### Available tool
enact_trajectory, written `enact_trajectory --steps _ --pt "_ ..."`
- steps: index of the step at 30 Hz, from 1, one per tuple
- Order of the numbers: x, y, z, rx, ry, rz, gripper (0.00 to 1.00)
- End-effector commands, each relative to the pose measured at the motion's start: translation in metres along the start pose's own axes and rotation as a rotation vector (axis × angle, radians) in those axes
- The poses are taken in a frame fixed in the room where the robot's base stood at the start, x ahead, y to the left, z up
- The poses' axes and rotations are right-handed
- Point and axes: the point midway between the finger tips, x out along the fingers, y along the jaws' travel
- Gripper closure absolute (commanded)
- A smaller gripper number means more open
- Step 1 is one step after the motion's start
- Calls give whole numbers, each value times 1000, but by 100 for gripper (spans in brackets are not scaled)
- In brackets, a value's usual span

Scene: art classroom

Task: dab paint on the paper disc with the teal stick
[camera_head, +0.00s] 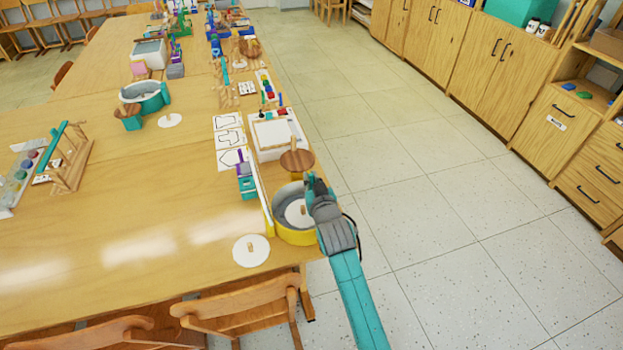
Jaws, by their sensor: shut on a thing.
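A white paper disc (296,212) lies inside a round yellow tub (290,236) with a grey inner wall, at the table's front right corner. A small tan peg stands at its middle. My gripper (311,183) is at the tub's back right rim, right of and behind the disc as pictured. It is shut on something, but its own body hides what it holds. I cannot make out the teal stick there. A second white disc (251,251) with a tan peg lies flat on the table, left of the tub.
A round wooden stand (297,162) is just behind the tub. A white tray (272,134) with small coloured sticks lies beyond it. A teal holder (246,187) and shape cards (229,140) are to the left. Chairs (240,306) stand at the front; open floor (440,220) is right.

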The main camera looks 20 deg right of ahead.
Motion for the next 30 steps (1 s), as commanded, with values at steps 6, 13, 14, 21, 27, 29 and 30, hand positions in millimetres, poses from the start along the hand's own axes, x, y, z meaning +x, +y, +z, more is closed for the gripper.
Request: enact_trajectory --steps 6,13,14,21,27,29,30 --pt "1 0 5 0 -3 0 100" --pt "2 0 10 -1 -8 0 100" --pt "2 0 11 -1 -9 0 100" --pt "2 0 16 -2 -14 0 100" --pt "1 0 17 -2 -17 0 100" --pt "1 0 17 -2 -17 0 100" --pt "1 0 17 -2 -17 0 100"
